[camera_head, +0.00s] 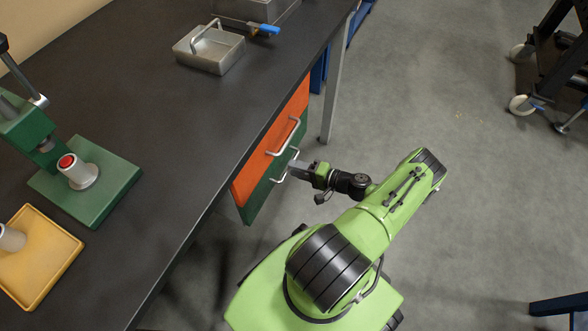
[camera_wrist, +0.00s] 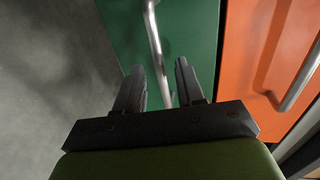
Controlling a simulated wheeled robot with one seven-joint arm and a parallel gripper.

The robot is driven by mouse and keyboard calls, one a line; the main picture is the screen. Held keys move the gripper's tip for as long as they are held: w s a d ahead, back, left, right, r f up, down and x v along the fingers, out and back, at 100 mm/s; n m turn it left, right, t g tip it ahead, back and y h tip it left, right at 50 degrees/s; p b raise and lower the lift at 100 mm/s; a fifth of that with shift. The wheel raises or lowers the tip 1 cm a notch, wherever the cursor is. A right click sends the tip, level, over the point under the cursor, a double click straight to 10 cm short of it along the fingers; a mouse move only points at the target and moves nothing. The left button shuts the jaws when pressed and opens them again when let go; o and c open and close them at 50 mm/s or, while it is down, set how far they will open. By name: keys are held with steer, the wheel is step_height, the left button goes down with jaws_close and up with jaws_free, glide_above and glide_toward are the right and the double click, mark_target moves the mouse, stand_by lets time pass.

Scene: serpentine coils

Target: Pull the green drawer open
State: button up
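The green drawer (camera_head: 258,199) is the lower front under the bench, below an orange drawer (camera_head: 262,150). Its front looks about level with the orange one. Its metal bar handle (camera_head: 280,180) is partly covered by my gripper (camera_head: 293,169). In the wrist view the green front (camera_wrist: 190,30) fills the upper middle, and the handle (camera_wrist: 153,30) runs down between the two dark fingers of my gripper (camera_wrist: 159,67). The fingers are apart, one on each side of the handle, with gaps visible. The handle's lower end is hidden behind the gripper body.
The orange drawer's handle (camera_wrist: 300,80) is just right of my gripper in the wrist view. The dark bench top (camera_head: 165,120) overhangs the drawers, and a metal leg (camera_head: 335,90) stands behind them. Open grey floor (camera_head: 450,110) lies to the right.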

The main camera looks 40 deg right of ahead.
steer(key=shift+w+a+f, duration=0.15)
steer(key=shift+w+a, duration=0.05)
steer(key=shift+w, duration=0.45)
jaws_close()
steer(key=shift+s, duration=0.15)
